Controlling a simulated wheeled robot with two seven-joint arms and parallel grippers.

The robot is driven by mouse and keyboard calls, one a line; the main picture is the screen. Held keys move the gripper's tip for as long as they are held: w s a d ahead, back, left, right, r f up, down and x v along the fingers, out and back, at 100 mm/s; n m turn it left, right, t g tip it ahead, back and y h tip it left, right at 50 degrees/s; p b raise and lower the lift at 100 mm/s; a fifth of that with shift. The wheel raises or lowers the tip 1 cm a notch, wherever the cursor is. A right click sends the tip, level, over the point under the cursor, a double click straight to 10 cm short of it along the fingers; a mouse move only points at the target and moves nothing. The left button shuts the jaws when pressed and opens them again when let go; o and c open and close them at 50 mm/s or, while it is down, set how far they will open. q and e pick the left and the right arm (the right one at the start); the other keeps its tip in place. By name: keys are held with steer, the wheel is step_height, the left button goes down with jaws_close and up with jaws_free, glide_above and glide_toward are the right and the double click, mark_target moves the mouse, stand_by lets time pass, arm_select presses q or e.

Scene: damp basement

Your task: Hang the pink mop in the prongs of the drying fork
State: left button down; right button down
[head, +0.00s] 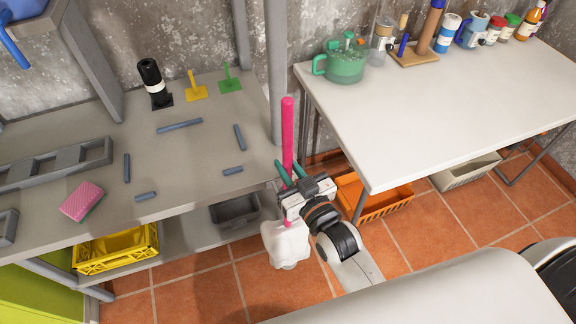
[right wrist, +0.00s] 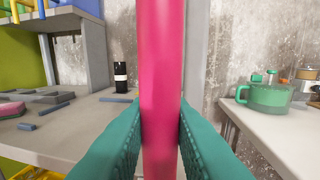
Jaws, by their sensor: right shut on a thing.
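The pink mop has a straight pink handle (head: 288,130) and a white mop head (head: 285,245). It is upright in the head view, handle up and head down, in front of the gap between the grey bench and the white table. My right gripper (head: 287,178) is shut on the handle. In the right wrist view its teal fingers press both sides of the pink handle (right wrist: 160,80). I cannot pick out the drying fork for certain in either view. My left gripper is not in view.
The grey bench (head: 215,105) carries a grey slotted rack (head: 55,165), a pink sponge (head: 81,201), a black bottle (head: 154,80) and small blue-grey bars. The white table (head: 430,110) holds a green teapot (head: 346,62) and several bottles. A grey post (head: 275,70) stands behind the handle.

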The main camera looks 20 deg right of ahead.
steer(key=shift+r, duration=0.1)
steer(key=shift+c, duration=2)
jaws_free()
steer(key=shift+s, duration=0.1)
steer(key=shift+s+d+p, duration=0.25)
steer(key=shift+s+p, duration=0.15)
steer(key=shift+s, duration=0.85)
steer(key=shift+s+d+p, duration=0.25)
steer(key=shift+s+p, duration=0.1)
steer(key=shift+s, duration=0.85)
steer(key=s+d+p, duration=0.1)
steer(key=s, duration=0.6)
steer(key=shift+s+d+p, duration=0.25)
steer(key=shift+s+p, duration=0.15)
